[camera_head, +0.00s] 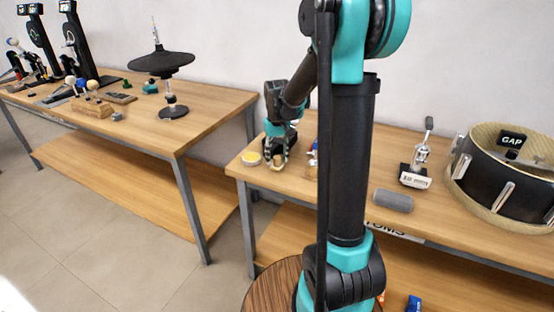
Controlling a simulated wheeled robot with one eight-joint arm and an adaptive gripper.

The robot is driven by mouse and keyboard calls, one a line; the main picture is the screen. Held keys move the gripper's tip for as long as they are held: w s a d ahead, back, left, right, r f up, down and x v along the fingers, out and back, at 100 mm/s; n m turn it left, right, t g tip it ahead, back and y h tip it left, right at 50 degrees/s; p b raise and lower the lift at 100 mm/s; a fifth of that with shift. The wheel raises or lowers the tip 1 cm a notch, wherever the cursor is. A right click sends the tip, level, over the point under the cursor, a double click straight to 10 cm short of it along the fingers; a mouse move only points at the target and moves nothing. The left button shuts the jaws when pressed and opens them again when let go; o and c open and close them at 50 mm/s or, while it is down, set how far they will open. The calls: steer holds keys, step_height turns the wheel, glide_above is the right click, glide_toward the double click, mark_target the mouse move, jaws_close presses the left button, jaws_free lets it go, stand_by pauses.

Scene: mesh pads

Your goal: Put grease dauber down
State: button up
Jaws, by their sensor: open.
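My gripper (277,155) is low over the left front corner of the right-hand workbench (290,188), pointing down, with its fingers open. A small pale tan thing (277,167) shows at the bench top right by the fingertips; it may be the grease dauber, but it is too small to be sure. I cannot tell whether the fingers touch it.
A small thing with red and white parts (312,152) stands right of the gripper, partly behind my arm. Further right are a grey cylinder (393,200), a metal clamp-like tool (416,172) and a large drum (500,175). A gap separates the left bench (185,130).

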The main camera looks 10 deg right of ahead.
mark_target(277, 157)
step_height(277, 157, up, 11)
steer(key=s+d+f+m+t, duration=0.1)
steer(key=s+d+f+t, duration=0.1)
steer(key=s+f, duration=0.6)
steer(key=s+d+f+t, duration=0.2)
steer(key=s+f, duration=0.5)
steer(key=s, duration=0.7)
steer(key=shift+f+m, duration=0.35)
steer(key=shift+m, duration=0.05)
steer(key=shift+o, duration=0.5)
